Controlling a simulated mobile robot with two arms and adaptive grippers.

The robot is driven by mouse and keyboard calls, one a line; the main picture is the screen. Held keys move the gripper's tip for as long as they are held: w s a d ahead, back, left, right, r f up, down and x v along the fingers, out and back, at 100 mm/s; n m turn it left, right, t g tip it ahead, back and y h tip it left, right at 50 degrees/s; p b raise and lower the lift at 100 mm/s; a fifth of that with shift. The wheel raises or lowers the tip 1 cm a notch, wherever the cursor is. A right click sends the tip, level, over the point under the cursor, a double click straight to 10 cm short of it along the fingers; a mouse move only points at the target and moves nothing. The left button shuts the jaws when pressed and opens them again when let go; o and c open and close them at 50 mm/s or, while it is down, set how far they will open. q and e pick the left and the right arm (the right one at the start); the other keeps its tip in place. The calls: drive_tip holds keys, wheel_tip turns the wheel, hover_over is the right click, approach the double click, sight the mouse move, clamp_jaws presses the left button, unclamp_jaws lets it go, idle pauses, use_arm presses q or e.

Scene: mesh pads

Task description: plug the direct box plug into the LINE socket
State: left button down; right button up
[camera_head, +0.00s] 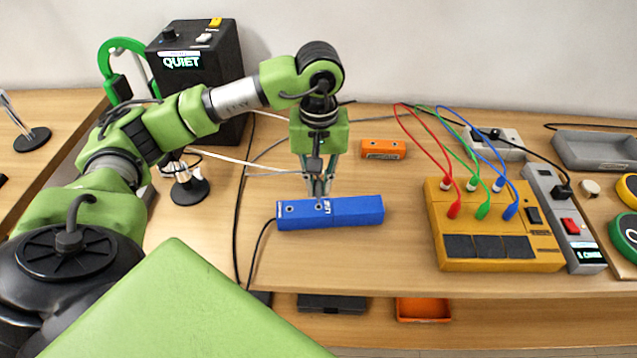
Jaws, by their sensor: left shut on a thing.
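My left gripper (319,190) points straight down over the blue box (345,212) and is shut on the plug, which is mostly hidden between the fingers. A thin grey cable runs from the left to the gripper. The blue box lies on the table with two round sockets on its top near its left end. White lettering, apparently LINE, sits beside the right-hand socket (318,206). The fingertips are right at or just above this socket; I cannot tell whether the plug tip is in it. My right gripper is not in view.
A small orange box (383,149) lies behind the blue box. A yellow unit (490,230) with red, green and blue cables stands at right, beside a grey power strip (563,220). A black speaker (200,70) stands back left. The table between the blue box and yellow unit is clear.

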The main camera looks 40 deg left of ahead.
sight(318, 196)
use_arm(q)
drive_tip(key=shift+b, duration=0.5)
idle(1.2)
drive_tip(key=shift+f+b, duration=1.45)
drive_tip(key=shift+f, duration=0.1)
drive_tip(key=shift+f+b, duration=0.55)
drive_tip(key=shift+b, duration=0.1)
drive_tip(key=c, duration=1.9)
unclamp_jaws()
drive_tip(key=shift+r, duration=4.05)
